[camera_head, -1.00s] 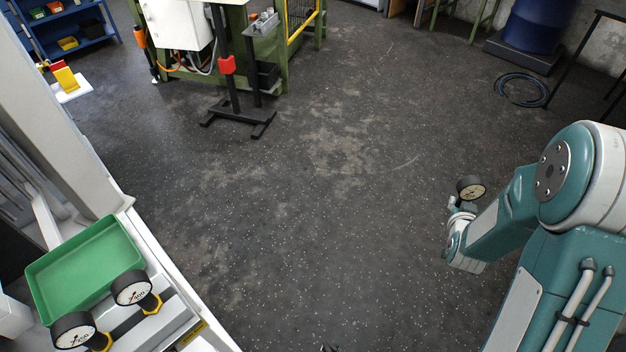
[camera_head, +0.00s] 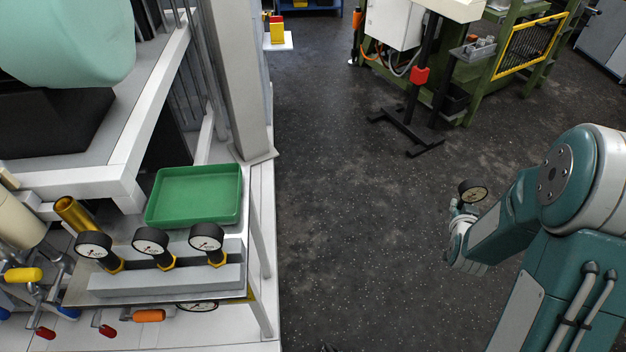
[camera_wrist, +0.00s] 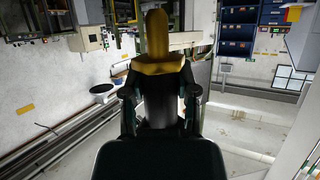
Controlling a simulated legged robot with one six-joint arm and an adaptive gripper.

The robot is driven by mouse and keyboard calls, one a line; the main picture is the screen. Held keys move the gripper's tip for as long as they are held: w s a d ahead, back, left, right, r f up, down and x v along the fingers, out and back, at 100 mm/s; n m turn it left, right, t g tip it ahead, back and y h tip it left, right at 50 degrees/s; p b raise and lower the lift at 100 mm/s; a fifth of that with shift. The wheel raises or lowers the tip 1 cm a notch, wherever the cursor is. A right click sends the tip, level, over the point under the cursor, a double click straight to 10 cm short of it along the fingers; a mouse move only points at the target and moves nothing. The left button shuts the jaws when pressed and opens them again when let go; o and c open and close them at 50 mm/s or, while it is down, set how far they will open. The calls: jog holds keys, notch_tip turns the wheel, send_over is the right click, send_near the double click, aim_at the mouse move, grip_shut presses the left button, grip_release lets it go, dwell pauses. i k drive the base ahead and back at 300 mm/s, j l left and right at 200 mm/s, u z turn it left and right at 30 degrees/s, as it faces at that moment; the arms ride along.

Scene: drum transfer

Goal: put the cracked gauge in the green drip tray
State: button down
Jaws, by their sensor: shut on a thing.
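A round gauge with a black rim and beige face (camera_head: 473,191) is held up at the end of my arm, at the right of the head view. My gripper (camera_wrist: 158,95) is shut on it; the wrist view shows a brass stem and yellow collar (camera_wrist: 157,62) between the fingers. Whether its face is cracked is too small to tell. The green drip tray (camera_head: 196,196) is empty, on a bench at the left, far from my gripper.
Three white-faced gauges, left (camera_head: 94,245), middle (camera_head: 151,241) and right (camera_head: 207,237), stand on a grey block in front of the tray. A brass cylinder (camera_head: 76,214) stands beside them. A grey post (camera_head: 232,80) rises behind the tray. Open floor (camera_head: 350,230) lies between bench and arm.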

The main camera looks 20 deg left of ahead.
aim_at(221, 197)
jog(key=i+u, duration=0.2)
jog(key=u, duration=0.25)
jog(key=i+l+u, duration=0.15)
jog(key=u, duration=0.25)
jog(key=i+l+u, duration=0.15)
jog(key=u, duration=0.3)
jog(key=i, duration=0.05)
